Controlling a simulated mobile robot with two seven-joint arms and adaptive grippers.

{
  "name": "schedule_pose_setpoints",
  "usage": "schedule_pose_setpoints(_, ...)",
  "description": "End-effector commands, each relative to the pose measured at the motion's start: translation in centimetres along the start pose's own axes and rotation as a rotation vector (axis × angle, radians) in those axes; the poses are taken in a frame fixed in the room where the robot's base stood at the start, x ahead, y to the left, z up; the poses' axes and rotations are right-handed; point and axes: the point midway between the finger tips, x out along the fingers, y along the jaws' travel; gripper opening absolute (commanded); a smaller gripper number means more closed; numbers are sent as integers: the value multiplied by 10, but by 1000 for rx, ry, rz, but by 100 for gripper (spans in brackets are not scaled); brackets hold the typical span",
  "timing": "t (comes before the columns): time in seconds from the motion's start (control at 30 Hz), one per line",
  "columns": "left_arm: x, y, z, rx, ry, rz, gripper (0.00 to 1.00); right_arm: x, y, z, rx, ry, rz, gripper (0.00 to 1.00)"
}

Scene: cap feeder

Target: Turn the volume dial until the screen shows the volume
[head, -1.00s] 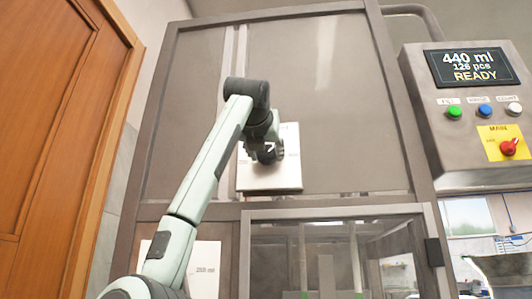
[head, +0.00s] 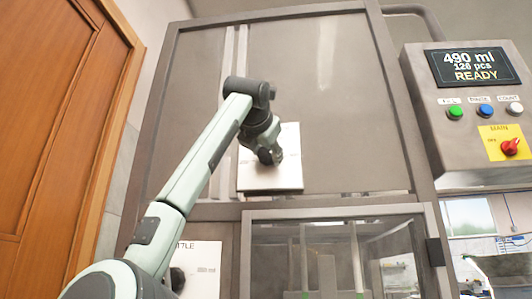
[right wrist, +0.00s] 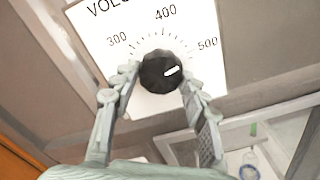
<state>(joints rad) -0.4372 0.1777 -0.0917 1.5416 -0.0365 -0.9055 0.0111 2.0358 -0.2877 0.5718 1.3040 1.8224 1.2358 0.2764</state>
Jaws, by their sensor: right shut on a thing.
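The black volume dial (right wrist: 161,71) sits on a white plate (right wrist: 195,30) marked 300, 400 and 500. Its white pointer mark points right and slightly up, toward the 500 side. My right gripper (right wrist: 160,82) is shut on the dial, one finger on each side. In the head view my right gripper (head: 268,156) is in front of the white plate (head: 288,178) and mostly hides the dial. The screen (head: 474,67) reads 490 ml, 126 pcs, READY. My left gripper is not in view.
Under the screen are green, blue and white buttons (head: 485,110) and a red main switch (head: 510,147). A second white plate (head: 207,257) with a dark knob (head: 177,279) is at lower left, partly behind my arm. A wooden door (head: 60,130) stands at left.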

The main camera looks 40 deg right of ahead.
Motion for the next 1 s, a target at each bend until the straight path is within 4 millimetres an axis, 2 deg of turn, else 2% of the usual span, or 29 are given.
schedule_pose_setpoints(0.33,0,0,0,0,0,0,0,0,0,0,2,-1,0,15)
schedule_pose_setpoints(0.37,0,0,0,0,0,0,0,0,0,0,2,-1,0,47)
schedule_pose_setpoints(0.5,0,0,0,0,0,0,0,0,0,0,2,-1,0,65)
schedule_pose_setpoints(0.83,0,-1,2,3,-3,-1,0,-2,0,0,2,-1,1,65)
schedule_pose_setpoints(1.0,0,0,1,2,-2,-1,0,-22,1,0,4,-2,4,65)
